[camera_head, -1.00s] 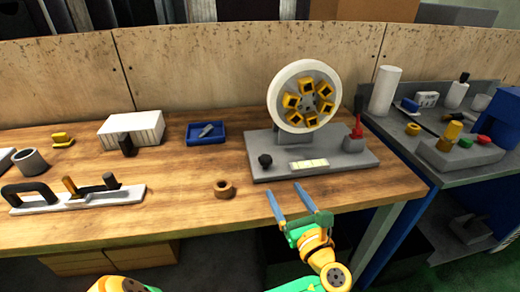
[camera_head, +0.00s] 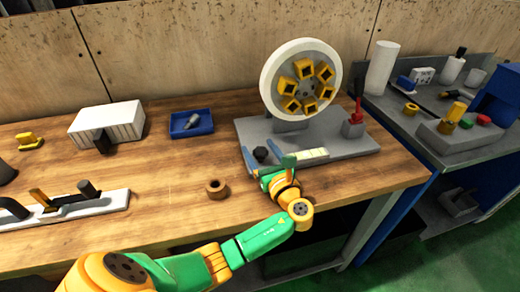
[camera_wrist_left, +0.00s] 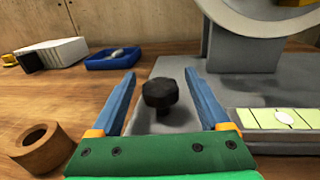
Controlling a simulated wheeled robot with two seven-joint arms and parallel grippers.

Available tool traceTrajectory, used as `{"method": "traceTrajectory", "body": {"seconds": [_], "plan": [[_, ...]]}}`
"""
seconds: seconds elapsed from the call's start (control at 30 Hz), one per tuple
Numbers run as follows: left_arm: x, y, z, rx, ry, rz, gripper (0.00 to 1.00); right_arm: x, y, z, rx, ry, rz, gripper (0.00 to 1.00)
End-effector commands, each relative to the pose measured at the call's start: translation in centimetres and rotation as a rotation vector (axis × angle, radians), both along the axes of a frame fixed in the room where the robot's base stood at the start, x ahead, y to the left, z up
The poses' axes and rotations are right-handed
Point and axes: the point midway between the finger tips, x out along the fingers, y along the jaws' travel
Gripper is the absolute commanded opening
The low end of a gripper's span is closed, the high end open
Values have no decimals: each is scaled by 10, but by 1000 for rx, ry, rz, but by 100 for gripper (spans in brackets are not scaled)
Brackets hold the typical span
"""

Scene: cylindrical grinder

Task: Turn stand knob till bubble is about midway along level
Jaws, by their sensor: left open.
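The grey stand (camera_head: 350,145) carries a white wheel with yellow blocks (camera_head: 267,88). Its black knob (camera_head: 261,154) sits at the near left of the stand base and also shows in the left wrist view (camera_wrist_left: 160,93). The pale level (camera_head: 312,155) lies to the right of the knob. In the left wrist view the level (camera_wrist_left: 270,118) shows a whitish oval bubble near the middle of its visible part; its right end is cut off. My left gripper (camera_head: 267,160) is open, its blue fingers on either side of the knob, apart from it. My right gripper is not in view.
A brown ring (camera_head: 217,188) lies on the wooden table left of the gripper. A blue tray (camera_head: 191,124) and a white box (camera_head: 106,122) stand farther back. A red-handled part (camera_head: 354,122) stands on the stand's right end.

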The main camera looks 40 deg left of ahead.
Motion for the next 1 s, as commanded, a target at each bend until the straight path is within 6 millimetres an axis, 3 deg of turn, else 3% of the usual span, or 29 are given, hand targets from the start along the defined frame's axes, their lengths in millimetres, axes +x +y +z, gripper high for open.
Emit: {"method": "traceTrajectory", "body": {"seconds": [0.07,0.37,0.47,0.6,0.77,1.0], "plan": [[0,0,0,0,0,0,79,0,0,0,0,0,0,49],[0,0,0,1,1,0,1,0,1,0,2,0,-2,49],[0,0,2,1,0,-6,0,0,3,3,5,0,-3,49],[-1,1,12,9,3,-108,0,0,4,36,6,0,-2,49],[-1,2,10,9,5,-305,0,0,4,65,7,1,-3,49],[1,-1,1,1,-3,-422,0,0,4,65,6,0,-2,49]]}}
